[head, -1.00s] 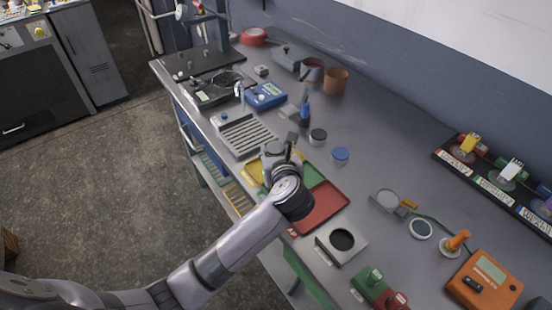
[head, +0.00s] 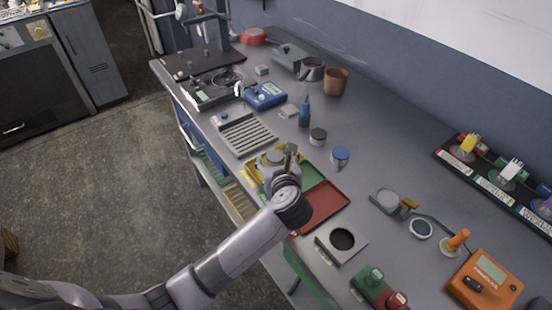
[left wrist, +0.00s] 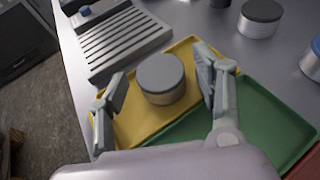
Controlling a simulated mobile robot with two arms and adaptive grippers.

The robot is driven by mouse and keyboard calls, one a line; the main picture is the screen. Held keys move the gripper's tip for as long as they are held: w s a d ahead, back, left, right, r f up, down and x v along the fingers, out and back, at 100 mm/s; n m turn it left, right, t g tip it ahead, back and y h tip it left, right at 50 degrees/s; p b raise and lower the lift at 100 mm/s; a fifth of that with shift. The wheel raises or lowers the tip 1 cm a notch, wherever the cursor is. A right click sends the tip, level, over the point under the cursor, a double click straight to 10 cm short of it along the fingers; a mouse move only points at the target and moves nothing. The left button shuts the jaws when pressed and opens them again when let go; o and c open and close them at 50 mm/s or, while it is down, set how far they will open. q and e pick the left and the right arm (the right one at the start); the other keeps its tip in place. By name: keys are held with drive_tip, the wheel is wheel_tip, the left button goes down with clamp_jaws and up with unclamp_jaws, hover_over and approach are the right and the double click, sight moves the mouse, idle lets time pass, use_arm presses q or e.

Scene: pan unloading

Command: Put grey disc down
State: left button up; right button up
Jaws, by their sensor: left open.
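The grey disc (left wrist: 161,75) is a short round piece with a dark grey top and a paler side. It stands flat on the yellow tray section (left wrist: 110,128) in the left wrist view. My left gripper (left wrist: 158,85) is open, with one finger on each side of the disc and visible gaps between. In the head view my left gripper (head: 279,160) is over the yellow part of the tray, and the disc (head: 269,157) shows partly behind it. My right gripper is not in view.
Green (left wrist: 240,122) and red (head: 322,205) trays adjoin the yellow one. A slotted grey rack (head: 246,134) stands just behind. A dark-lidded jar (head: 318,137) and a blue-lidded jar (head: 340,155) stand to the right. A grey plate with a dark hole (head: 341,240) lies nearer.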

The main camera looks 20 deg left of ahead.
use_arm(q)
drive_tip(key=shift+s+d+r, duration=0.1)
drive_tip(key=shift+r, duration=0.1)
drive_tip(key=v, duration=1.1)
drive_tip(key=shift+s+d+r, duration=0.15)
drive_tip(key=shift+s, duration=0.2)
